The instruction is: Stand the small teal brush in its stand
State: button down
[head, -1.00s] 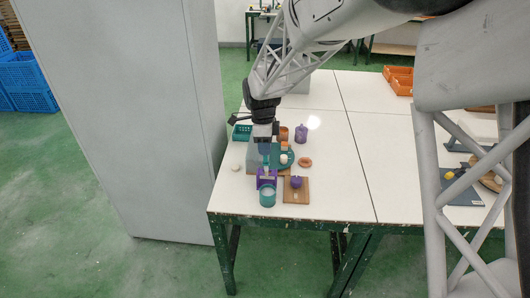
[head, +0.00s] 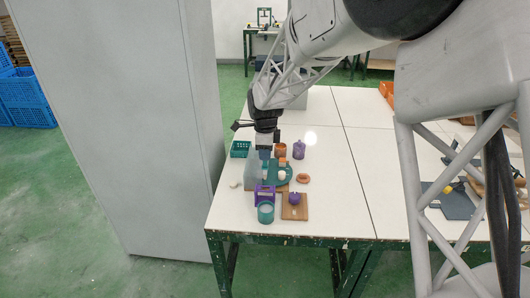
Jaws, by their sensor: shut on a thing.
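My gripper (head: 265,150) points down over the left part of the white table, behind a small purple stand (head: 264,196). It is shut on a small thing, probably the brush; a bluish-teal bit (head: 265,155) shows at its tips. The brush's shape is too small to make out, and its lower end cannot be told from the things behind. The purple stand is an open frame near the front edge. I cannot tell whether it is the brush's own stand.
A teal cup (head: 265,213) stands in front of the purple stand. A brown board (head: 295,210) with a purple pot (head: 294,198) is to its right. A grey block (head: 252,172), orange ring (head: 303,178), purple bottle (head: 299,150) and green basket (head: 240,149) are close by. The table's middle is clear.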

aim_at(265, 167)
jog(key=shift+f, duration=4.6)
jog(key=shift+f, duration=0.15)
jog(key=c, duration=0.5)
grip_release()
jog(key=shift+r, duration=2.95)
jog(key=shift+r, duration=0.1)
